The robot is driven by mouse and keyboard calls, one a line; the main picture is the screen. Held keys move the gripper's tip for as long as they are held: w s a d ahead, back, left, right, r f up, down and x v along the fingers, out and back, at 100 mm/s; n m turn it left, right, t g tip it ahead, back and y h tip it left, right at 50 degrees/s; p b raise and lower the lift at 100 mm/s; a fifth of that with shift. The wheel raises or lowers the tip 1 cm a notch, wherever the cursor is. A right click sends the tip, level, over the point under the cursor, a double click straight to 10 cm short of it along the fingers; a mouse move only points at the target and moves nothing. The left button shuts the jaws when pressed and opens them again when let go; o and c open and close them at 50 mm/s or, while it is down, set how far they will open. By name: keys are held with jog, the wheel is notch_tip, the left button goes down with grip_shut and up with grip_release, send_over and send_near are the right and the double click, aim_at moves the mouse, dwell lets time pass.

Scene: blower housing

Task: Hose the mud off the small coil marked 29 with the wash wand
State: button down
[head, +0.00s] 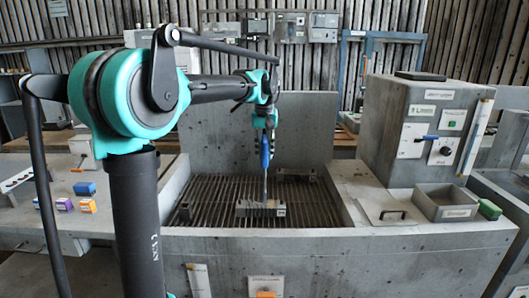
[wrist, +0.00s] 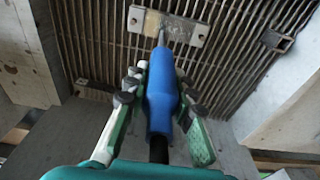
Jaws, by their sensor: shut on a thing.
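My gripper (head: 265,150) is shut on the blue wash wand (head: 265,152), which points down over the slatted grate of the wash basin. The wand also shows in the wrist view (wrist: 161,92), between the green and grey fingers. A small grey block-like piece (head: 258,209), perhaps the coil, lies on the grate under the wand's thin metal tip. In the wrist view the piece (wrist: 190,34) is pale metal with a brownish patch near the tip. I cannot tell whether the tip touches it. A small tag sits at its right end in the head view; its number is unreadable.
A grey control box (head: 420,130) stands right, above an open tray (head: 446,204) and a green block (head: 490,209). Small coloured blocks (head: 87,206) lie on the left bench.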

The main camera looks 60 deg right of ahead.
jog(key=shift+s, duration=0.1)
jog(key=shift+s+d, duration=0.35)
jog(key=shift+s, duration=0.25)
jog(key=shift+s+d, duration=0.3)
jog(key=shift+s, duration=0.25)
dwell(0.7)
jog(key=shift+w, duration=0.1)
jog(key=shift+w+d+r, duration=0.1)
jog(key=shift+w+r, duration=0.25)
jog(key=shift+w, duration=0.6)
jog(key=shift+w+d+r, duration=0.1)
jog(key=shift+w+r, duration=0.25)
jog(key=shift+w, duration=0.55)
jog(key=shift+w+r, duration=0.35)
jog(key=shift+w, duration=0.6)
